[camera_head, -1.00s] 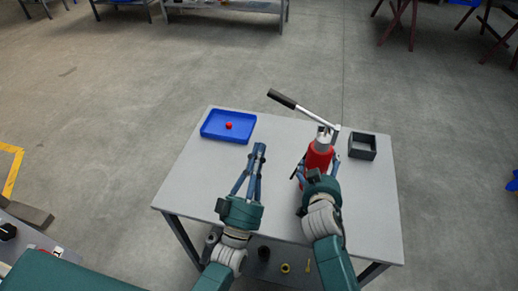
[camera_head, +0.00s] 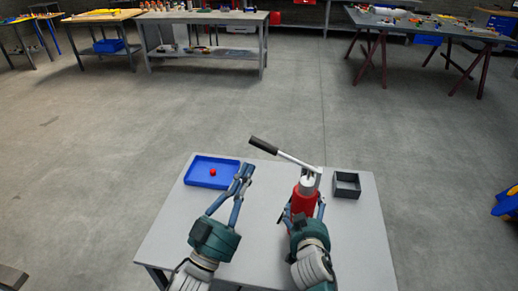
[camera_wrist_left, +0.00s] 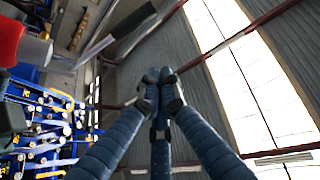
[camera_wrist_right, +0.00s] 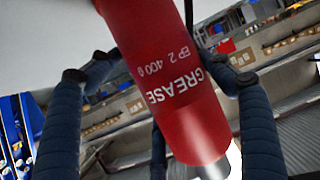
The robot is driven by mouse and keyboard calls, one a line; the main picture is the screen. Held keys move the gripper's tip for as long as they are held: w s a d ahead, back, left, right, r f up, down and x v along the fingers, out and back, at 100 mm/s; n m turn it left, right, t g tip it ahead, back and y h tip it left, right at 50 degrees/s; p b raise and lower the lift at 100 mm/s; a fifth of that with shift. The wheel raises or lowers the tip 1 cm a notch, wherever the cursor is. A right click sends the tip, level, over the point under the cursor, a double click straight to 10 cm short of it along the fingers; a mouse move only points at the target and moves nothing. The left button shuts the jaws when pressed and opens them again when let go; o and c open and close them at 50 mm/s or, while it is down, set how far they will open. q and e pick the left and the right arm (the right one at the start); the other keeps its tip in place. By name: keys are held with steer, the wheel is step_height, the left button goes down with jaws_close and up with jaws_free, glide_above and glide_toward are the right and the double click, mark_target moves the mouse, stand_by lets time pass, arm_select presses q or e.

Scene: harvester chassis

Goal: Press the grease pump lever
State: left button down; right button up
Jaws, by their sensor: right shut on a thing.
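The red grease pump (camera_head: 304,204) stands upright on the grey table. Its lever (camera_head: 293,160) slants up to the left and ends in a black grip (camera_head: 263,146). My right gripper (camera_head: 305,208) is shut around the red body; the right wrist view shows the body (camera_wrist_right: 170,75), lettered "GREASE", between the fingers. My left gripper (camera_head: 244,172) is shut and empty, just below the black grip in the picture and apart from it. In the left wrist view its fingertips (camera_wrist_left: 158,78) meet, and the black grip (camera_wrist_left: 135,27) shows at upper left.
A blue tray (camera_head: 197,182) with a small red ball (camera_head: 212,172) lies left of my left gripper. A dark open box (camera_head: 346,186) stands right of the pump. The table (camera_head: 258,240) is bare between my arms. Workbenches stand far behind.

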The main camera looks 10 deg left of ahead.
stand_by(0.3)
arm_select(q)
step_height(320, 180, up, 5)
glide_above(284, 155)
steer(key=s+a, duration=0.3)
steer(key=a, duration=0.2)
arm_select(e)
steer(key=shift+d, duration=0.1)
arm_select(q)
steer(key=f, duration=0.2)
steer(key=w+a+f, duration=0.1)
steer(key=f, duration=0.1)
steer(key=shift+f, duration=0.1)
